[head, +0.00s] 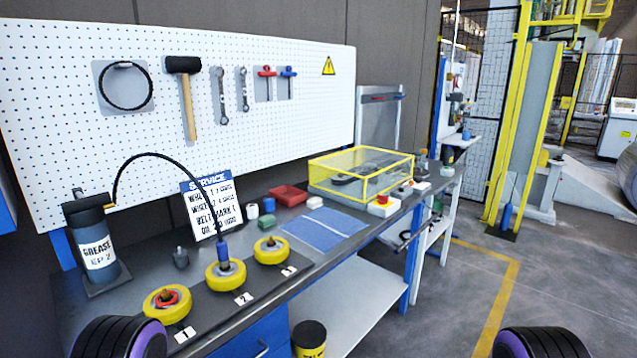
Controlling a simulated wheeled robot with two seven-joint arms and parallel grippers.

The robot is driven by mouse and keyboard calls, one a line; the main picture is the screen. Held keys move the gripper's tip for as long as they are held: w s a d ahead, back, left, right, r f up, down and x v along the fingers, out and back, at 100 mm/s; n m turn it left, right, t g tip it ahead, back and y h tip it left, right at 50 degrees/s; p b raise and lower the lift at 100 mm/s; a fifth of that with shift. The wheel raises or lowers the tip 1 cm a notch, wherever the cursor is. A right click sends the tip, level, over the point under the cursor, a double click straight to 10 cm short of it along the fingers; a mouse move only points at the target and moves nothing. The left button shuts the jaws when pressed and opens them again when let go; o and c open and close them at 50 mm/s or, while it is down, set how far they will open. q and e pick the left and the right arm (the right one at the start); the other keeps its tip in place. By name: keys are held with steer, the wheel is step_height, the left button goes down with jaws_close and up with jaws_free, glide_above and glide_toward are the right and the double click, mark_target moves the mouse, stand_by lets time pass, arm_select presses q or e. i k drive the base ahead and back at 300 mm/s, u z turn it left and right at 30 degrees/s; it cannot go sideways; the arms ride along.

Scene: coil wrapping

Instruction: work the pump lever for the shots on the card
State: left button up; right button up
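The dark grease pump (97,243), labelled "GREASE EP 2", stands at the bench's left end. A small orange-yellow part, possibly its lever's end (109,206), shows near its top. Its black hose (152,155) arcs right and down to a blue coupler (223,247) upright over the hub of wheel 2 (225,274). I cannot tell if it is seated. Yellow wheel 1 (167,306) and wheel 3 (271,251) stand either side. The service card (211,208) stands behind, partly crossed by the hose; its shot counts are too small to read surely. Neither gripper is in view.
My arm links show at both bottom corners. A blue cloth (321,232), red tray (288,196), small cans and a yellow-framed clear box (361,171) occupy the bench (310,262) to the right. Tools hang on the white pegboard (240,50) behind.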

mark_target(84, 203)
steer(key=u, duration=2.1)
steer(key=k, duration=0.65)
steer(key=z, duration=0.45)
steer(key=i, duration=0.65)
